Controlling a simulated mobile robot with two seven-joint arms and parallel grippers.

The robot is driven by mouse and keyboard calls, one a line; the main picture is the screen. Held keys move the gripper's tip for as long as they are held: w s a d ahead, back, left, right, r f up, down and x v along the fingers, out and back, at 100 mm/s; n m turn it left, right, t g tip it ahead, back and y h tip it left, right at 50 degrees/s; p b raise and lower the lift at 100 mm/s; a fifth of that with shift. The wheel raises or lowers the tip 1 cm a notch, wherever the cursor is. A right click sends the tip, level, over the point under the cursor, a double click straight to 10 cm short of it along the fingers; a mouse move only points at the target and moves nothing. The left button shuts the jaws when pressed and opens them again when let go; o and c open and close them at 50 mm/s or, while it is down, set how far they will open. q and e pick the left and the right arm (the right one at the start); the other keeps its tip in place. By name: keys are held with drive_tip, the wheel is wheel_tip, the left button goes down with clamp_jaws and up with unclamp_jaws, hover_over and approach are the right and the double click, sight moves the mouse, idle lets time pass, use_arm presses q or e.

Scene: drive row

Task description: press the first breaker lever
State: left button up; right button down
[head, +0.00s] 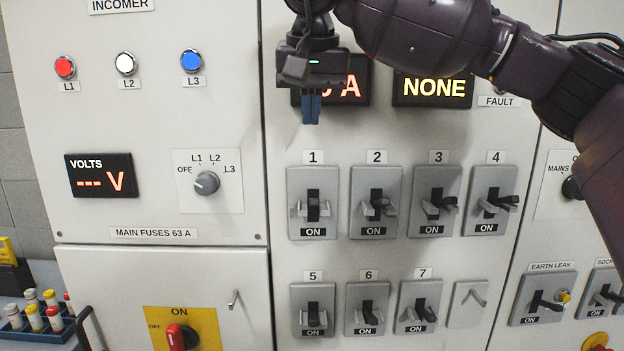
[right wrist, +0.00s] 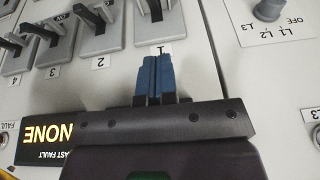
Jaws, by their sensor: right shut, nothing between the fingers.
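The first breaker lever (head: 313,206) is a black lever in a grey plate marked 1, with an ON label below it, at the left of the upper breaker row. In the right wrist view the lever (right wrist: 152,10) shows at the top edge, partly cut off. My right gripper (head: 311,122) is above breaker 1, in front of the ammeter display, with its blue fingers pointing down. Its fingers (right wrist: 158,58) are together with nothing between them, close to the number 1 label in the right wrist view, and appear apart from the lever. My left gripper is not in view.
Breaker 2 (head: 377,203) stands right of breaker 1, with breakers 3 and 4 beyond. Breaker 5 (head: 314,312) is directly below breaker 1. A rotary selector (head: 207,183) is on the left panel. My right arm crosses the upper right.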

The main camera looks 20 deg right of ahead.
drive_tip(key=shift+d+r, duration=0.35)
drive_tip(key=shift+r, duration=0.2)
drive_tip(key=shift+f, duration=0.1)
drive_tip(key=p, duration=0.1)
hover_over(314, 204)
drive_tip(key=w, duration=0.2)
drive_tip(key=f, duration=0.9)
drive_tip(key=shift+w+d+f, duration=0.15)
drive_tip(key=shift+d+f, duration=0.05)
drive_tip(key=shift+d, duration=0.2)
drive_tip(key=shift+s+a+f, duration=0.1)
drive_tip(key=shift+s+f, duration=0.15)
drive_tip(key=shift+f, duration=0.3)
drive_tip(key=shift+s+f, duration=0.2)
drive_tip(key=shift+f, duration=0.3)
drive_tip(key=shift+s+a+f+p, duration=0.15)
drive_tip(key=shift+s+f+p, duration=0.2)
drive_tip(key=shift+f, duration=0.35)
